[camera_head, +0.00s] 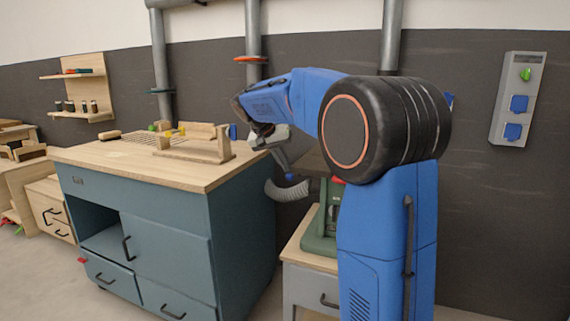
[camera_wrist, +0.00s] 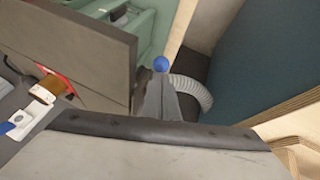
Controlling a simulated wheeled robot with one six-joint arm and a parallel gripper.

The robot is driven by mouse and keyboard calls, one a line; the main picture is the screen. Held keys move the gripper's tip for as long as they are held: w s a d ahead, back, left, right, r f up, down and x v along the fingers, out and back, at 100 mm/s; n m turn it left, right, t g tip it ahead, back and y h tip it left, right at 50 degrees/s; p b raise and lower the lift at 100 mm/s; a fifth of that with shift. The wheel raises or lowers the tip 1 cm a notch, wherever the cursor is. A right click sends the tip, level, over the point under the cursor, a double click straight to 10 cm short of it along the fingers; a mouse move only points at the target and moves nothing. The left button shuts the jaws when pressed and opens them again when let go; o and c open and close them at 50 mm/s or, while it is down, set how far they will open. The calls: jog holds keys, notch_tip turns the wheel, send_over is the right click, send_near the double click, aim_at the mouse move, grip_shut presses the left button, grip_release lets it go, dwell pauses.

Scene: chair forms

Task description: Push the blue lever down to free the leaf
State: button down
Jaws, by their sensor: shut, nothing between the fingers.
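A round blue knob, which looks like the end of the blue lever (camera_wrist: 161,64), shows at the tip of my gripper (camera_wrist: 160,82) in the wrist view. A small blue spot at my gripper (camera_head: 287,170) in the head view seems to be the same knob. My gripper is shut and empty, pointing down. I cannot tell whether it touches the knob. The lever's shaft is hidden. A dark grey-brown panel, perhaps the leaf (camera_wrist: 85,45), stands left of the fingers in the wrist view. It partly shows behind my arm in the head view (camera_head: 314,161).
A teal workbench (camera_head: 165,245) with a wooden top stands at left, a wooden frame (camera_head: 205,152) on it. A green machine (camera_head: 321,235) on a low cabinet (camera_head: 310,285) stands below my arm. A grey ribbed hose (camera_head: 287,191) lies between bench and machine.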

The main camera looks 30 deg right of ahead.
notch_tip(320, 180, down, 7)
jog(key=m+t+h, duration=0.1)
jog(key=t+h, duration=0.2)
jog(key=h, duration=0.2)
jog(key=shift+t+h, duration=0.3)
jog(key=shift+t, duration=0.1)
jog(key=shift+w+d+f, duration=0.1)
jog(key=shift+d+f, duration=0.05)
dwell(0.6)
